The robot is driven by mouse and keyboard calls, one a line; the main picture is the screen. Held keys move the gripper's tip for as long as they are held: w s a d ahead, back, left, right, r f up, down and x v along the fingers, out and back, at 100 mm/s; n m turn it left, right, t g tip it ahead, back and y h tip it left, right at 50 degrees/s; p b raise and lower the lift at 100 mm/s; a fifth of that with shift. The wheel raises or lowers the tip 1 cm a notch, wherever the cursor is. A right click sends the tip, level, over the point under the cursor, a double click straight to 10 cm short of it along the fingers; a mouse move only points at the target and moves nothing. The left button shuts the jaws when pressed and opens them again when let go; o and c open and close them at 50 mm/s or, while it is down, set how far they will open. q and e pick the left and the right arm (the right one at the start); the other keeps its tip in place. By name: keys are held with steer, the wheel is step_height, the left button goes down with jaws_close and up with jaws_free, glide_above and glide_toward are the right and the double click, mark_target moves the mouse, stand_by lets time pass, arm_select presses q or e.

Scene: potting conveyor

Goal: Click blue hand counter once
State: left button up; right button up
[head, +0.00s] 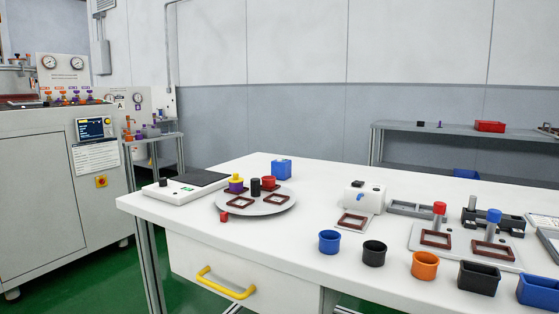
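I cannot pick out a blue hand counter for certain. A white box-shaped device (366,197) with a dark top and a small blue part on its front stands mid-table on the right. A blue block (281,168) stands at the table's back edge. A blue-topped post (493,217) and a red-topped post (439,209) stand on a grey plate at the right. Neither of my grippers is in view.
The white table (310,211) holds a round grey turntable (256,203) with colored pieces, and a flat scale-like device (188,188). Several cups, including a blue cup (329,242) and an orange cup (425,266), line the front edge. A yellow drawer handle (225,284) sticks out below.

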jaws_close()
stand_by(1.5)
